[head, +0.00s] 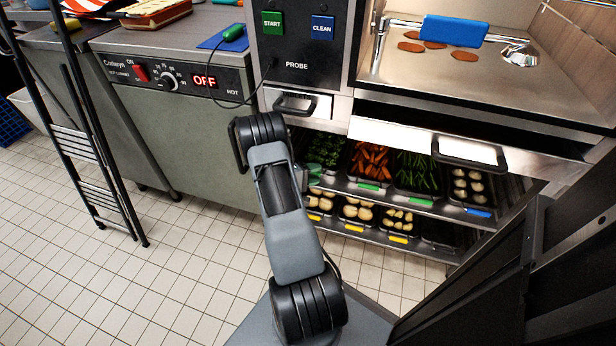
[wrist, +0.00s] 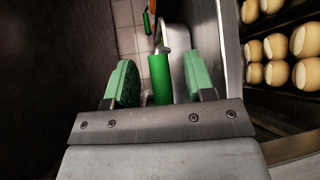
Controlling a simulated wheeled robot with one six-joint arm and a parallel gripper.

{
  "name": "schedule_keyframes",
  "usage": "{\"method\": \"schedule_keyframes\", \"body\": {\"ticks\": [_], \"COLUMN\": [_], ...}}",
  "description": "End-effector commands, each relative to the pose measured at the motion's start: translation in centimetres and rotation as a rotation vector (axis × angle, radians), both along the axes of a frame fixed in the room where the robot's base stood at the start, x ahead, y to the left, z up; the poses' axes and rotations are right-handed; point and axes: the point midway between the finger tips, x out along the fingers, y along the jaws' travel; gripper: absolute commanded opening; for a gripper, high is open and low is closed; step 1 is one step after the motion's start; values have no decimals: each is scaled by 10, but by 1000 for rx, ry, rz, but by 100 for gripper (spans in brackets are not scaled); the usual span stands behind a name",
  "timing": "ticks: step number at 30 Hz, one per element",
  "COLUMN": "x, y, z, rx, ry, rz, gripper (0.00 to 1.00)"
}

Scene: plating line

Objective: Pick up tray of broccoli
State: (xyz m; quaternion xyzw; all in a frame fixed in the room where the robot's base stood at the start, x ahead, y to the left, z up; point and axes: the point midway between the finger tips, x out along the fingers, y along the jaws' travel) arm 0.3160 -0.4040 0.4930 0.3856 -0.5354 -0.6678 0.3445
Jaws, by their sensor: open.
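The tray of broccoli (head: 332,148) is on the upper shelf of the open cabinet, at its left end, partly hidden behind my gripper (head: 315,175). The broccoli is dark green in a dark tray. In the wrist view my gripper (wrist: 160,85) is open, with a green pad on each finger. A green bar-like handle (wrist: 160,80) on a metal bracket lies between the pads, with a visible gap to each. It appears to belong to the broccoli tray. The tray's food is not visible in the wrist view.
Trays of carrots (head: 370,158), green beans (head: 416,172) and pale round food (head: 467,186) stand to the right on this shelf. The lower shelf holds trays of pale food (head: 357,210) with yellow handles. A folded ladder (head: 95,150) stands left.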

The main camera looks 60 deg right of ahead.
Motion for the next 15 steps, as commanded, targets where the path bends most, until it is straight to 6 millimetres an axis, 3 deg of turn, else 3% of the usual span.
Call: {"method": "schedule_keyframes", "body": {"ticks": [11,15], "x": [-1,-1], "y": [-2,-2], "z": [0,0], "rx": [0,0], "ry": [0,0], "rz": [0,0], "gripper": [50,38]}}
